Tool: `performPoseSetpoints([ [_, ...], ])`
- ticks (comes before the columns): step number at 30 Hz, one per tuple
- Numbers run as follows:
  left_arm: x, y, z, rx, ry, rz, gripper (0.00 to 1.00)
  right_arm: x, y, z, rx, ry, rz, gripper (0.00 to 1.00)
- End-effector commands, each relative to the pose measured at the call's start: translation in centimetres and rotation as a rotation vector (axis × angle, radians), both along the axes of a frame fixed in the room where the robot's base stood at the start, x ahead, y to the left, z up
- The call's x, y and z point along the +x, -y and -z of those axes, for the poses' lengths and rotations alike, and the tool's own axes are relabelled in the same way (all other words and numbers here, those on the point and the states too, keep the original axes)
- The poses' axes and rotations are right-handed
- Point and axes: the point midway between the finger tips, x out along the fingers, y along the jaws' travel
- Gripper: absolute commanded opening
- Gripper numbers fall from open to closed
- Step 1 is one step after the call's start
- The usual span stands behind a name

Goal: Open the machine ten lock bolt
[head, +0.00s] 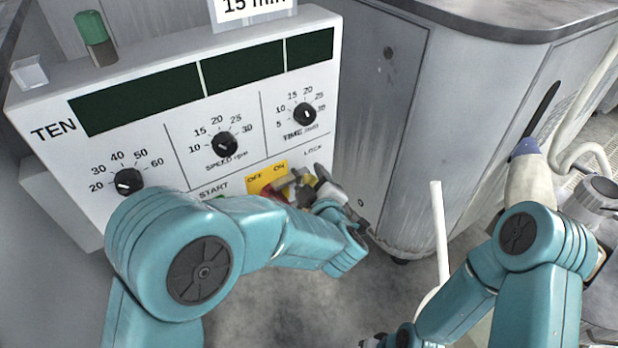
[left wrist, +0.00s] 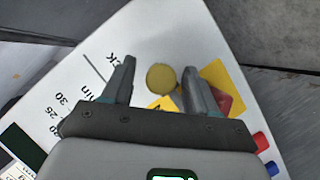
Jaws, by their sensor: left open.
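The panel of machine ten (head: 150,130) carries three black dials and the word TEN. Its LOCK label is at the lower right. In the left wrist view a round brass knob (left wrist: 161,77), which appears to be the lock bolt, stands on the white panel (left wrist: 160,30) near the LOCK lettering. My left gripper (head: 302,180) is at the panel's lower right. In the left wrist view its open fingers (left wrist: 159,67) are on either side of the knob, with gaps showing. My right gripper (head: 374,342) is barely visible at the bottom edge; its jaws are unclear.
A yellow OFF/ON plate (head: 266,177) lies left of the lock; its red switch (left wrist: 221,101) is close to one left finger. A grey cabinet (head: 375,110) stands right of the panel. A white upright rod (head: 439,230) rises near my right arm. Grey floor lies below.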

Motion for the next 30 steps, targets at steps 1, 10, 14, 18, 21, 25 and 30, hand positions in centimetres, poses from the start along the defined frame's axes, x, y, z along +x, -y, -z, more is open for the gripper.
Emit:
performPoseSetpoints([
  [1, -0.09, 0.05, 0.08, 0.001, -0.001, 0.0, 0.58, 0.0, 0.01, 0.03, 0.0, 0.0, 0.0, 0.43],
  [10, -0.31, 0.17, 0.11, 0.0, -0.001, -0.001, 0.58, 0.01, 0.01, 0.04, 0.0, 0.0, 0.0, 0.43],
  [14, -0.31, 0.16, 0.11, 0.0, -0.001, -0.001, 0.39, 0.01, 0.01, 0.04, 0.0, 0.0, 0.0, 0.43],
  [18, -0.26, 0.14, 0.1, 0.0, -0.001, -0.001, 0.0, 0.0, 0.0, 0.04, 0.0, 0.0, 0.0, 0.43],
  [21, -0.21, 0.12, 0.09, 0.0, -0.001, -0.001, 0.0, 0.0, 0.0, 0.03, 0.0, 0.0, 0.0, 0.43],
  [25, -0.02, 0.27, 0.04, 0.0, 0.0, 0.0, 0.0, -0.01, -0.01, -0.07, 0.0, 0.0, 0.0, 0.43],
  [30, 0.53, 0.98, -0.03, -0.001, 0.0, 0.0, 0.0, -0.08, -0.07, -0.41, 0.0, -0.001, -0.003, 0.43],
])
